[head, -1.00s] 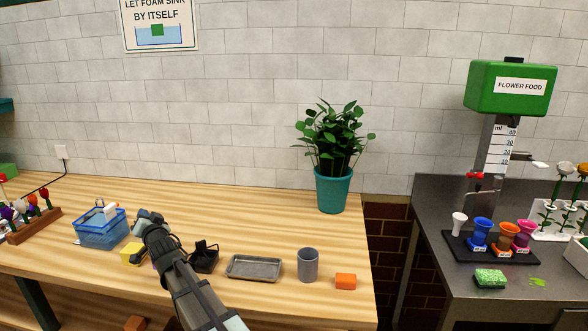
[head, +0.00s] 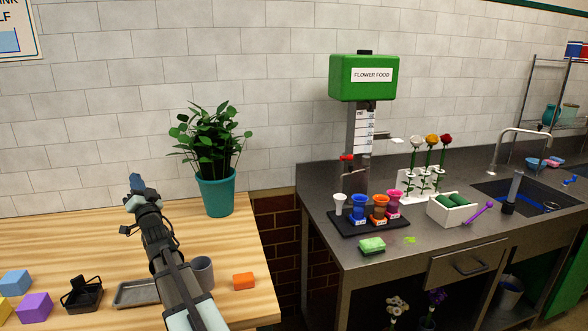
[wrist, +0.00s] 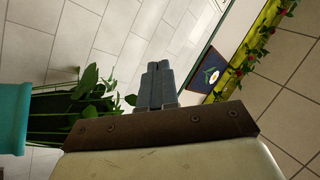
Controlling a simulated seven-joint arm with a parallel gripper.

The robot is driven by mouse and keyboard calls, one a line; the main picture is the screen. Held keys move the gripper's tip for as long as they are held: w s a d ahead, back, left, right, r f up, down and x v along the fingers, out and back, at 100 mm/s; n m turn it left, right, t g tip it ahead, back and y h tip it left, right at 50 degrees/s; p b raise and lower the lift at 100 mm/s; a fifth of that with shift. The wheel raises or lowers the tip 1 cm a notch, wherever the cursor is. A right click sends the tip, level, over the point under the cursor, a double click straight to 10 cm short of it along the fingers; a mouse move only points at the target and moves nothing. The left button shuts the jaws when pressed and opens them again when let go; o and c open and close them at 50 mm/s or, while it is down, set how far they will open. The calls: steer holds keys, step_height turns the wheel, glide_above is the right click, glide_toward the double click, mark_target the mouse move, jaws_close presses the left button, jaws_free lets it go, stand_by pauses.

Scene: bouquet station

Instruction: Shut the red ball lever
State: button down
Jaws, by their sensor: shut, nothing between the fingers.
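The red ball lever (head: 346,158) shows in the head view on the flower food dispenser (head: 364,78), below its scale. It is small, and I cannot tell its exact position. The dispenser is a green box on a grey column on the dark counter. My gripper (head: 136,181) is shut and empty, raised above the wooden table, left of the plant and well left of the lever.
A potted plant (head: 214,190) stands between my gripper and the dispenser. A black stand (head: 372,226) with several coloured vases sits below the dispenser. A green sponge (head: 372,245) lies at the counter's front. A gap separates table and counter.

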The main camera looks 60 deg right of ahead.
steer(key=s+d+r+m+g+h, duration=0.1)
steer(key=s+d+r+m+h, duration=0.15)
steer(key=s+d, duration=0.3)
steer(key=s+d+r+m+h, duration=0.1)
steer(key=s+d+h, duration=0.35)
steer(key=d, duration=0.25)
steer(key=m+g+h, duration=1)
steer(key=m+g, duration=1.1)
steer(key=m, duration=0.6)
glide_toward(347, 158)
step_height(347, 158, down, 3)
steer(key=s+a, duration=0.2)
steer(key=shift+s+a, duration=0.1)
steer(key=x, duration=1)
steer(key=shift+f+y, duration=0.2)
steer(key=shift+y, duration=0.1)
steer(key=shift+r+n, duration=0.15)
steer(key=shift+n, duration=0.1)
